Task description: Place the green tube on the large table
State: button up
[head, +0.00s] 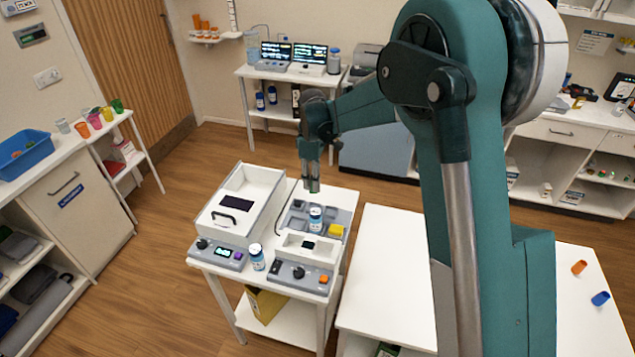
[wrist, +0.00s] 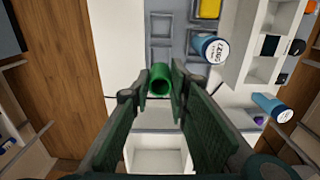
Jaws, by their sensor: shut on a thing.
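The green tube (wrist: 160,80) shows in the wrist view between the fingertips of my gripper (wrist: 161,92), which is shut on it. Its open round end faces the camera. In the head view my gripper (head: 312,186) points down above the back of the small equipment table, over the grey tray's far end; the tube is barely discernible there. The large white table (head: 385,265) stands to the right of the equipment table, partly hidden by my arm. An orange tube (head: 579,267) and a blue tube (head: 600,299) lie on its right part.
The small table holds a white open box (head: 240,195), a grey tray (head: 345,217) with a bottle (head: 316,218) and a yellow block (head: 336,231), another bottle (head: 257,257) and two control boxes. The large table's left part is clear. A gap separates the tables.

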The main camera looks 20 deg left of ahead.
dwell(0.3)
jog(key=w+d+f+b, duration=0.1)
jog(key=d+f+b, duration=0.1)
jog(key=d, duration=1.2)
jog(key=w+d+f+b, duration=0.2)
jog(key=d+f, duration=0.1)
jog(key=d, duration=1.2)
jog(key=w+d+f+b, duration=0.1)
jog(key=d+f+b, duration=0.1)
jog(key=d, duration=1.2)
jog(key=shift+w+d+f, duration=0.25)
jog(key=shift+d+f, duration=0.05)
jog(key=shift+f, duration=0.4)
jog(key=shift+f+b, duration=0.55)
jog(key=shift+f, duration=2.55)
jog(key=shift+f, duration=1.9)
jog(key=shift+f+b, duration=0.15)
jog(key=shift+b, duration=0.2)
